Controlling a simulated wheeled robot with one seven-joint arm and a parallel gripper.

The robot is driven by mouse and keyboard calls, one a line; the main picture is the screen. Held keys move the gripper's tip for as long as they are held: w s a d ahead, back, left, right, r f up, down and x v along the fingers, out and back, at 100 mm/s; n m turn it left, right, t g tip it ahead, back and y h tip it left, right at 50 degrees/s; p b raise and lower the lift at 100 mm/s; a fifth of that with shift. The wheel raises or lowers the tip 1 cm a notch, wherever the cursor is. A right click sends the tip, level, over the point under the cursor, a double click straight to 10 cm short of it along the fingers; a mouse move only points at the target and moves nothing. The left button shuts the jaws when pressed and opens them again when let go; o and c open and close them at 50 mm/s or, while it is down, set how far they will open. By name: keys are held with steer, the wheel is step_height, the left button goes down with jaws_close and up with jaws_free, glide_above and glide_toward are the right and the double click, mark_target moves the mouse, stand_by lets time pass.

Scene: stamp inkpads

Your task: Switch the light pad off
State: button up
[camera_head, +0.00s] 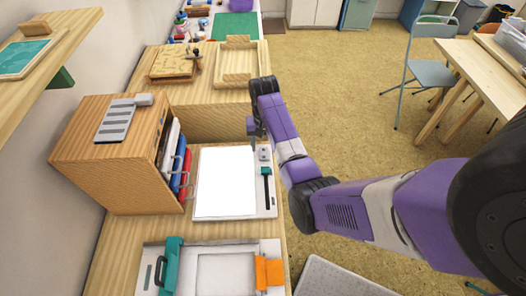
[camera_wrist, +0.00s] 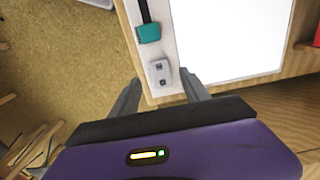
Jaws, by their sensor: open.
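The light pad (camera_head: 225,183) lies on the wooden counter, its panel bright white and evenly lit. It also fills the upper right of the wrist view (camera_wrist: 225,40). On its right border in the head view is a small pale rocker switch (camera_head: 265,154), with a black slider track and teal slider knob (camera_head: 266,171) nearer the front. In the wrist view the switch (camera_wrist: 160,73) shows between and just beyond my fingers, the teal knob (camera_wrist: 148,33) farther up. My gripper (camera_wrist: 160,92) is open and empty, over the pad's switch end; contact cannot be told.
A wooden cabinet (camera_head: 115,155) with coloured folders stands left of the pad. A framed board with teal and orange clamps (camera_head: 210,270) lies in front. Wooden trays (camera_head: 236,65) are behind. Open floor (camera_head: 345,110) lies right of the counter.

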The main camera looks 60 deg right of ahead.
mark_target(264, 154)
steer(key=shift+f, duration=2.25)
jaws_close()
steer(key=shift+w+d+f+g+y+b, duration=0.15)
steer(key=shift+d+g+y+b, duration=0.1)
steer(key=shift+y+b, duration=0.25)
steer(key=shift+w+d+g+y+b, duration=0.1)
steer(key=shift+g+y+b, duration=0.15)
steer(key=shift+y+b, duration=0.25)
steer(key=shift+d+f+g+y+b, duration=0.15)
steer(key=shift+g+y+b, duration=0.25)
steer(key=shift+b, duration=0.65)
steer(key=shift+w+y+b, duration=0.1)
steer(key=shift+y+b, duration=0.3)
steer(key=shift+b, duration=0.35)
steer(key=shift+r, duration=0.3)
